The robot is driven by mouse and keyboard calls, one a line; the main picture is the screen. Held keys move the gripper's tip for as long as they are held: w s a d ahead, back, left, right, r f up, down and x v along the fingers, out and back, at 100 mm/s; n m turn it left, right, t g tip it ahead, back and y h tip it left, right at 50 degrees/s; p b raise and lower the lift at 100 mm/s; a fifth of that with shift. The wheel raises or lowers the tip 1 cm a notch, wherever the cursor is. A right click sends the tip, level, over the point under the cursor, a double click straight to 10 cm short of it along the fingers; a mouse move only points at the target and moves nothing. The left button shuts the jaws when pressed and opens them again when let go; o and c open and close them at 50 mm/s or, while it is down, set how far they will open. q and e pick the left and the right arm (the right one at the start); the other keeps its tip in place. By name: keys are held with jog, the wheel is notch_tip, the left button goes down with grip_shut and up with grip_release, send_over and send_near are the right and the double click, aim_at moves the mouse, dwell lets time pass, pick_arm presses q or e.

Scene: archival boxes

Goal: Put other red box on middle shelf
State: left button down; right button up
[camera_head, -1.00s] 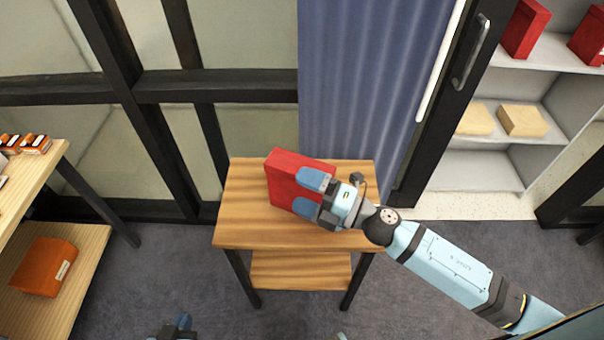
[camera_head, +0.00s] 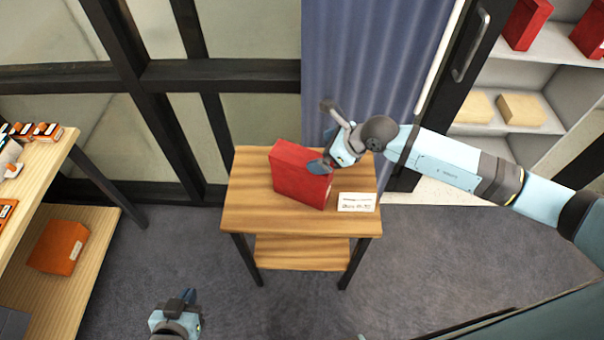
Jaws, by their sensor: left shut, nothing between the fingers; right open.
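A red box (camera_head: 300,183) stands on the small wooden table (camera_head: 245,215). My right gripper (camera_head: 320,166) is open at the box's upper right edge. One blue finger shows against the box; the other is hard to make out, and I cannot tell whether they touch it. My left gripper (camera_head: 186,297) is shut and empty, low in the picture, in front of the table. The grey shelf unit (camera_head: 538,83) at the right has red boxes (camera_head: 525,24) on an upper shelf and tan boxes (camera_head: 521,110) on the shelf below.
A white label card (camera_head: 357,202) lies on the table beside the red box. A wooden rack at the left holds an orange box (camera_head: 58,247) on its lower board. A dark door frame and handle (camera_head: 470,45) stand between the table and shelf unit. Grey floor is open in front.

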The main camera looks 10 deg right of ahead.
aim_at(304, 157)
jog(key=shift+w+a+f, duration=0.3)
jog(key=shift+a+f, duration=0.1)
jog(key=shift+f, duration=0.1)
jog(key=shift+w+a+f, duration=0.15)
jog(key=shift+a, duration=0.05)
jog(key=p+x, duration=0.1)
jog(key=x, duration=0.2)
jog(key=shift+w+a+f+p, duration=0.15)
jog(key=shift+w+f+p, duration=0.1)
jog(key=shift+p, duration=0.1)
jog(key=shift+w+a+f, duration=0.15)
jog(key=shift+a+f, duration=0.1)
jog(key=shift+f, duration=0.2)
jog(key=c, duration=1.8)
jog(key=shift+o, duration=0.2)
jog(key=shift+r, duration=0.15)
